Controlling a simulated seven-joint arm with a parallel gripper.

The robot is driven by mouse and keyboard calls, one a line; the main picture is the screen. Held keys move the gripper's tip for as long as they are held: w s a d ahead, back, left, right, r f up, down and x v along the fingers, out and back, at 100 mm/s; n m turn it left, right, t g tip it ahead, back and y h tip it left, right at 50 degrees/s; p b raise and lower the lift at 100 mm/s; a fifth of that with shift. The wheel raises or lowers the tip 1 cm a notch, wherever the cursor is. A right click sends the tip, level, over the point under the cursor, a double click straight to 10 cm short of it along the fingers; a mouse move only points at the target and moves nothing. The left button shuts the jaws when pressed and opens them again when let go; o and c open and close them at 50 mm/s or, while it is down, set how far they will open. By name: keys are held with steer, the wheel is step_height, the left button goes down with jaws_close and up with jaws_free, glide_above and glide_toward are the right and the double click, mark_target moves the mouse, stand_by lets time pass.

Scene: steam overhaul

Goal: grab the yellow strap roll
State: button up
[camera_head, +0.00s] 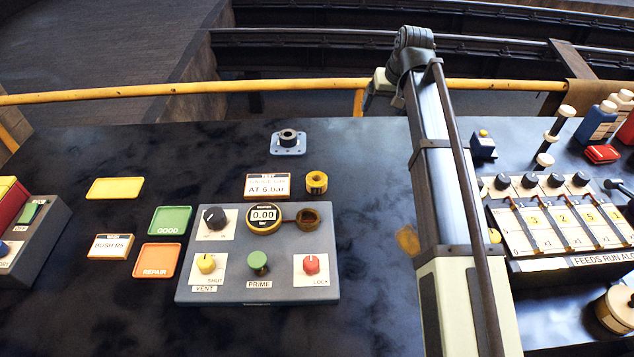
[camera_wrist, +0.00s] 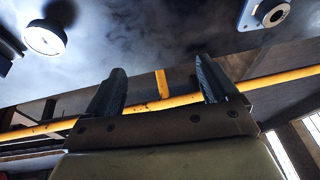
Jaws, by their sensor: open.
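A small yellow roll-shaped piece with a dark centre (camera_head: 316,182) stands on the dark bench in the head view, just behind the grey control panel and right of the "AT 6 bar" card. It looks like the yellow strap roll. Another amber piece (camera_head: 407,240) lies to its right, partly hidden by my arm. My gripper (camera_wrist: 160,82) shows in the wrist view with its two dark fingers wide apart and nothing between them. In the head view its fingers cannot be made out beyond my arm. The roll is not recognisable in the wrist view.
The grey panel (camera_head: 215,291) with knobs and a gauge stands in front of the roll. A blue-grey flanged fitting (camera_head: 288,148) sits behind it. A yellow rail (camera_head: 200,92) runs along the bench's back. Bottles (camera_head: 597,124) and a counter box stand at right.

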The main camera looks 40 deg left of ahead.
mark_target(317, 178)
steer(key=s+a+n+g+h, duration=0.1)
steer(key=s+a+h, duration=0.1)
steer(key=s, duration=0.9)
steer(key=s+a+n+g+h, duration=0.1)
steer(key=s+a+h, duration=0.1)
steer(key=s, duration=0.8)
steer(key=shift+s+f, duration=0.15)
steer(key=shift+f, duration=6.7)
steer(key=shift+c, duration=0.2)
steer(key=c, duration=1.2)
steer(key=shift+o, duration=0.2)
steer(key=shift+r, duration=0.1)
